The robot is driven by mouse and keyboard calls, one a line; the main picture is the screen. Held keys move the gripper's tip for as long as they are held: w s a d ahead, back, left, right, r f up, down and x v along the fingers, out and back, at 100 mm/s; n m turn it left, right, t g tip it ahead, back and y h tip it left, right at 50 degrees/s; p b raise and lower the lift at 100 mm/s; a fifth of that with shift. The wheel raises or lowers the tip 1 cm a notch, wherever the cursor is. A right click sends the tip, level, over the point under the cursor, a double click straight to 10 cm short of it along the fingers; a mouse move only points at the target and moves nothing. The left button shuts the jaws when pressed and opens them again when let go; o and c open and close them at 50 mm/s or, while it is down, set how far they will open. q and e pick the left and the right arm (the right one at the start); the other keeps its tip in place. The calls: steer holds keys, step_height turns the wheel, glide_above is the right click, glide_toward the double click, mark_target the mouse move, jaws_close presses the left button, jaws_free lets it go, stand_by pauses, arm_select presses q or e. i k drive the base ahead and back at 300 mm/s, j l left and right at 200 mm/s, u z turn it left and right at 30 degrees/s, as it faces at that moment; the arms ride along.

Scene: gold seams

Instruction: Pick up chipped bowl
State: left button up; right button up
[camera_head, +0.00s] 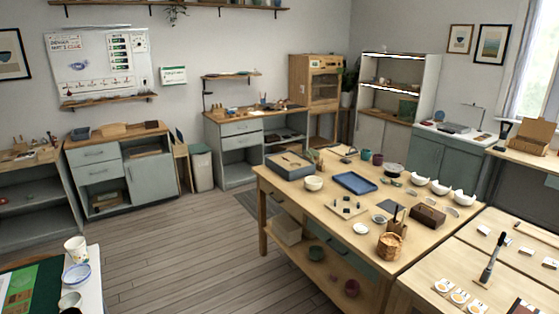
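I cannot tell for sure which bowl is the chipped one. White bowls with uneven rims stand in a row along the right side of the central wooden table: one (419,180), a second (440,187) and a third (463,197). A cream bowl (313,184) stands near the table's left back part. A blue-and-white bowl (77,275) sits on the white-edged table at the lower left, near a small cup (70,300). Neither of my grippers is in view.
The central table (290,205) also holds a blue tray (355,182), a grey box (290,165), a wicker basket (390,245) and a brown box (428,215). Another table with small items adjoins at the right. The wooden floor (190,255) left of the central table is clear.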

mark_target(313, 185)
steer(key=i, duration=1.65)
steer(key=i+u, duration=0.1)
steer(key=i, duration=0.5)
steer(key=i+l+u, duration=0.1)
steer(key=i, duration=0.55)
steer(key=i+l, duration=0.15)
steer(key=i, duration=0.45)
steer(key=u, duration=0.05)
